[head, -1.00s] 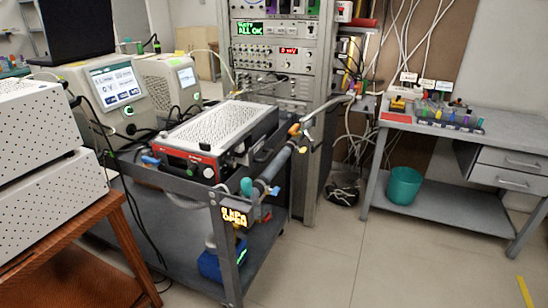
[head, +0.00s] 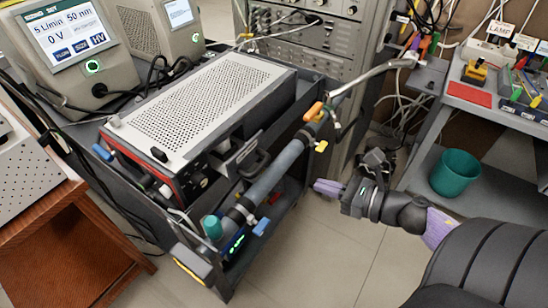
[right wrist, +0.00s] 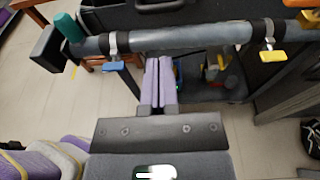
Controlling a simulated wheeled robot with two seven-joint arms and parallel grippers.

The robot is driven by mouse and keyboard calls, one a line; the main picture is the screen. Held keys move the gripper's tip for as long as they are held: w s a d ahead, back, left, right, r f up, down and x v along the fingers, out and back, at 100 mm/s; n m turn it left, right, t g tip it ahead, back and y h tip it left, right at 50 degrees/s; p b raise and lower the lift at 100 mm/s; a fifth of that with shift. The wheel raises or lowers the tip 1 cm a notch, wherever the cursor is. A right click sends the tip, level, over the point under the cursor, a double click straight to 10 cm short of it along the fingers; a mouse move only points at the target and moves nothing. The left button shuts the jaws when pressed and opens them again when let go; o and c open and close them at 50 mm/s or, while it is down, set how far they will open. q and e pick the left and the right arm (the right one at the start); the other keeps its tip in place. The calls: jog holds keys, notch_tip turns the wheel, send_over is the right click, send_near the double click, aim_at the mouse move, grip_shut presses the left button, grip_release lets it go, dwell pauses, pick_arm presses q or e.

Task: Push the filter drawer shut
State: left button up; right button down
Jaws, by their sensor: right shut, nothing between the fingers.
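The filter drawer (head: 240,158) appears to be the grey panel with a dark loop handle on the right side of the perforated-top instrument (head: 205,105) in the head view. It stands out a little from that side. My right gripper (head: 318,187) is shut and empty, right of the cart and apart from the drawer, with the grey pipe between them. In the right wrist view its purple fingers (right wrist: 161,72) are together, pointing to the pipe; a dark handle (right wrist: 160,5) is partly cut off at the top. My left gripper is not in view.
A grey pipe (head: 275,175) with yellow, blue and orange valve handles runs along the cart's right side. A teal bin (head: 455,172) stands under the bench at right. Floor (head: 335,240) is free between cart and bench. A wooden table (head: 85,250) is at left.

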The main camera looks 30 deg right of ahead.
aim_at(263, 168)
jog(key=b+x, duration=0.2)
jog(key=x, duration=0.9)
jog(key=shift+w+a+f, duration=0.15)
jog(key=shift+w, duration=0.15)
jog(key=shift+w+a+f, duration=0.1)
jog(key=shift+w+a, duration=0.1)
jog(key=shift+w, duration=0.25)
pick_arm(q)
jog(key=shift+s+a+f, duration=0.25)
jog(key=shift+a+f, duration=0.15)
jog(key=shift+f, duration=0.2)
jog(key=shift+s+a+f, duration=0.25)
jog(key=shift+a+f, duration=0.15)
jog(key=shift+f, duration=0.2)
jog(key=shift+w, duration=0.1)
